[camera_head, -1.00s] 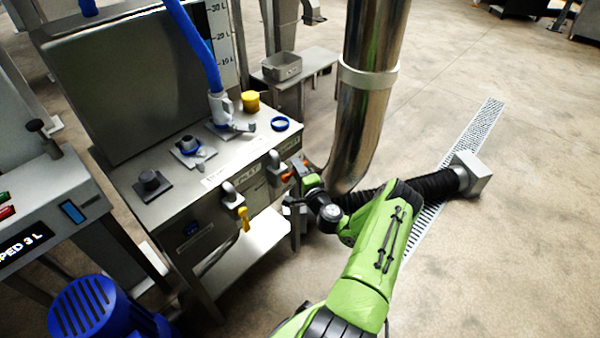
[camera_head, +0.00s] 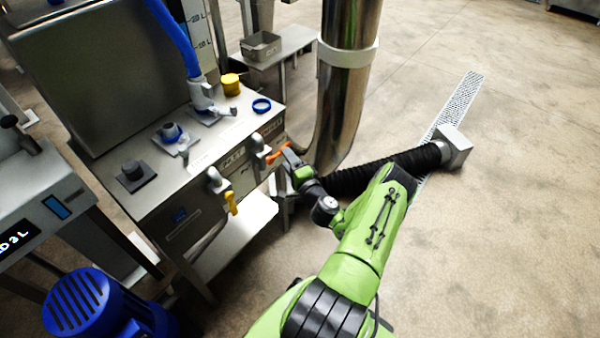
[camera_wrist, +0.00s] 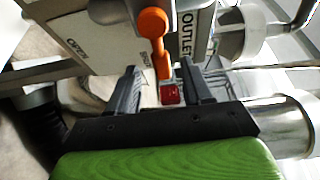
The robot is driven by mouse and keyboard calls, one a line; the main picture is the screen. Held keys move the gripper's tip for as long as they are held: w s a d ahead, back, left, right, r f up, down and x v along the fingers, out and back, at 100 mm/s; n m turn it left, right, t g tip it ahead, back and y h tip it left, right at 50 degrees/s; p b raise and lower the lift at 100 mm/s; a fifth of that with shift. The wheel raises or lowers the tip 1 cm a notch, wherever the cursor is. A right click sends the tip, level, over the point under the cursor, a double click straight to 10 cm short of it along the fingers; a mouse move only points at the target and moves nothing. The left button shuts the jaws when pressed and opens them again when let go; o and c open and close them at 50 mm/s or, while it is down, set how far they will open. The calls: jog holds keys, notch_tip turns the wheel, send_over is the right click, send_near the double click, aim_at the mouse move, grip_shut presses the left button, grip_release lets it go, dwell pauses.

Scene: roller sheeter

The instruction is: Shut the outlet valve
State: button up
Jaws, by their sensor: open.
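The outlet valve's orange handle (camera_head: 277,153) sits on the front of the steel machine, beside its right corner. In the wrist view the orange handle (camera_wrist: 154,35) points down toward my gripper (camera_wrist: 160,72), its lower end between the two dark fingertips. The fingers are open with space on both sides of the handle; contact cannot be told. The label reading OUTLET (camera_wrist: 186,36) is right of the handle, and a plate marked OPEN (camera_wrist: 76,46) is to the left. In the head view my gripper (camera_head: 291,160) is at the handle, its fingers small and partly hidden.
A second valve with a yellow handle (camera_head: 231,203) is left of the orange one on the machine front. A steel pipe (camera_head: 345,95) stands close behind my arm, with a black hose (camera_head: 385,168) running right. Open floor lies to the right.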

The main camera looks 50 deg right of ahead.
jog(key=p+v, duration=0.2)
jog(key=v, duration=0.8)
jog(key=shift+s+a+p, duration=0.15)
jog(key=shift+s+p, duration=0.15)
jog(key=shift+s, duration=0.1)
jog(key=shift+w, duration=0.1)
